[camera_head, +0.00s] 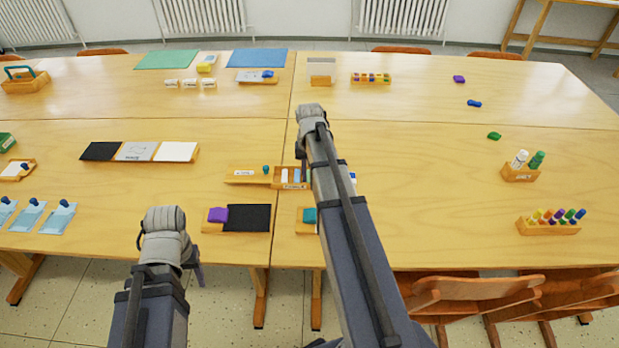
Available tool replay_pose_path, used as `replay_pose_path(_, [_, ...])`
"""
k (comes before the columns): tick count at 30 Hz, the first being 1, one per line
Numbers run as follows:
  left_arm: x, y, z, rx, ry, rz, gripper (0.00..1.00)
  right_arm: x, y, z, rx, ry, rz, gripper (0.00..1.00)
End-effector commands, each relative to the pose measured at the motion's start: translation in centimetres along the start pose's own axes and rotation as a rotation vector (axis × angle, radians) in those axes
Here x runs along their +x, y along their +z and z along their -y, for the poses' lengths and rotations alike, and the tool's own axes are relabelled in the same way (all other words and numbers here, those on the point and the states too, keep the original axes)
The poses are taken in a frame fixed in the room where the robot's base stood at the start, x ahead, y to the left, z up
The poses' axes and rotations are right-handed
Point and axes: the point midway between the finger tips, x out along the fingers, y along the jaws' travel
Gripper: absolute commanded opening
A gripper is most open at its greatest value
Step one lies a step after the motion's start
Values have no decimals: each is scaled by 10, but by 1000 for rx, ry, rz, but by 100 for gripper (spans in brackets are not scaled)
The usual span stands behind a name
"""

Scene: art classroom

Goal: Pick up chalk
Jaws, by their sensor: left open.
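A small wooden tray (262,183) in the middle of the table holds white and blue stick-like pieces (291,175) that look like chalk. My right arm reaches over the tray and hides its right part. My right gripper (303,165) points down right at the tray's pieces. Its fingertips are mostly hidden by my own arm, so contact and jaw state cannot be told. My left gripper (198,272) is open, off the table's front edge, below the purple eraser and black board, and largely hidden behind its wrist.
A purple eraser (218,214) lies beside a black board (247,218) near the front edge. Marker holders (548,227) stand at right, with chairs (475,290) below.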

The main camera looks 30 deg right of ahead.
Motion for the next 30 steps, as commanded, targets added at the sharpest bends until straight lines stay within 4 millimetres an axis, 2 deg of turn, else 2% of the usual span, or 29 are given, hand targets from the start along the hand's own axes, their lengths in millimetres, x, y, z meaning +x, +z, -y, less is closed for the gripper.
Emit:
replay_pose_path(17, [-2, 0, 0, 0, 0, 0, 57, -2, 0, 0, 0, 0, 0, 0])
replay_pose_path(23, [-16, 1, 2, 0, 0, 0, 57, -16, 0, 0, 0, 0, 0, 0])
replay_pose_path(30, [-49, 3, 5, -1, 0, 0, 57, -49, 0, 0, 0, 0, 0, 0])
